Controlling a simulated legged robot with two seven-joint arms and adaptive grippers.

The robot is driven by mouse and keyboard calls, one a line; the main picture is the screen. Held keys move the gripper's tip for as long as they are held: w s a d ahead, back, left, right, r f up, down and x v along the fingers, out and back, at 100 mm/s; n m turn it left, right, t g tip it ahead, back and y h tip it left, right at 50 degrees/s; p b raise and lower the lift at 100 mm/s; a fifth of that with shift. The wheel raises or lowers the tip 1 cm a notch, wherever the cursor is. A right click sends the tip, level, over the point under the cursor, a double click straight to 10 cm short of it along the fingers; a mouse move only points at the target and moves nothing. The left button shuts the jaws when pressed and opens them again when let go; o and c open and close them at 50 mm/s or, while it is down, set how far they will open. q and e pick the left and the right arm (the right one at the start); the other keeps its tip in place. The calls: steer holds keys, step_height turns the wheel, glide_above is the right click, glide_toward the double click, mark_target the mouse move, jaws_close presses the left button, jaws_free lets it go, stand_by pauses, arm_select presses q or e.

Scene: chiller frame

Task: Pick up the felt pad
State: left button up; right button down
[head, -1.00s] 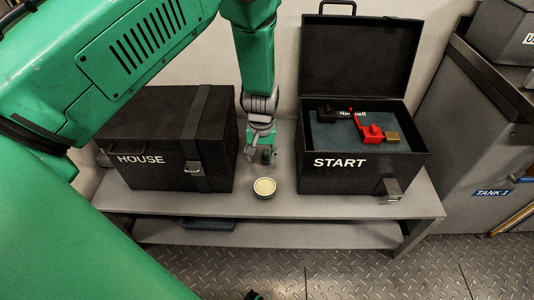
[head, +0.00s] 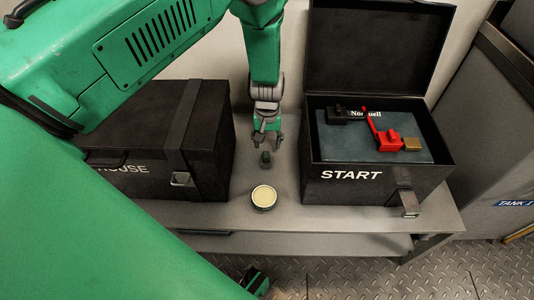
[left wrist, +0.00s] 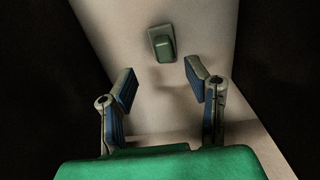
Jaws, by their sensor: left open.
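A small dark green-grey block, which I take to be the felt pad (head: 265,159), lies on the grey bench between the two black cases. In the left wrist view the pad (left wrist: 163,45) shows as a green block on a paler base, ahead of the fingertips and roughly in line with their gap. My left gripper (head: 267,144) points down just behind and above the pad. In the left wrist view the left gripper (left wrist: 160,84) is open, its blue-lined fingers apart with nothing between them. My right gripper is not recognisable in any view.
A round tin with a cream top (head: 264,197) stands in front of the pad. The closed HOUSE case (head: 140,172) is at left. The open START case (head: 330,186) at right holds a red part (head: 384,139) on a dark book-like item.

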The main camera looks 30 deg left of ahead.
mark_target(266, 154)
arm_select(q)
steer(key=shift+a+f+b, duration=0.15)
steer(key=shift+f+b, duration=0.1)
steer(key=shift+f, duration=0.5)
steer(key=shift+a+f+b, duration=0.1)
steer(key=shift+f+b, duration=0.1)
steer(key=shift+f, duration=0.5)
step_height(266, 154, down, 4)
steer(key=shift+f+b, duration=0.1)
steer(key=shift+b, duration=0.95)
jaws_close()
